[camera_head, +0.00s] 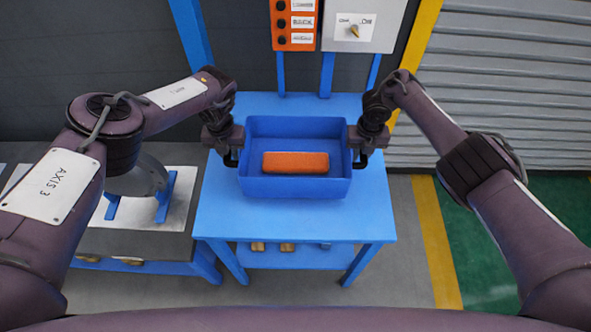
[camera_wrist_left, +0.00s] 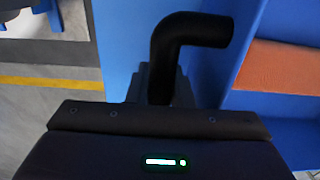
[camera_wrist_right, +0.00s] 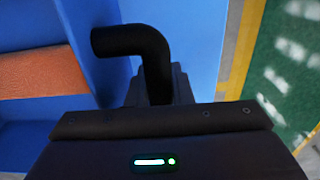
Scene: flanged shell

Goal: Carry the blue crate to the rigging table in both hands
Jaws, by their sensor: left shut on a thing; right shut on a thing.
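The blue crate (camera_head: 296,188) is over the blue table (camera_head: 222,212) in the head view, with an orange block (camera_head: 296,163) inside it. Whether the crate touches the tabletop or hangs just above it, I cannot tell. My left gripper (camera_head: 232,158) is shut on the black handle (camera_wrist_left: 178,45) at the crate's left side. My right gripper (camera_head: 360,157) is shut on the black handle (camera_wrist_right: 152,50) at its right side. The crate looks level. The fingertips are partly hidden in both wrist views.
A grey-topped bench (camera_head: 140,244) with a grey ring part (camera_head: 143,178) on blue supports stands to the left. An orange button panel (camera_head: 294,22) and a switch box (camera_head: 361,24) stand behind the table. Green floor (camera_head: 487,235) and a yellow stripe (camera_head: 436,240) lie to the right.

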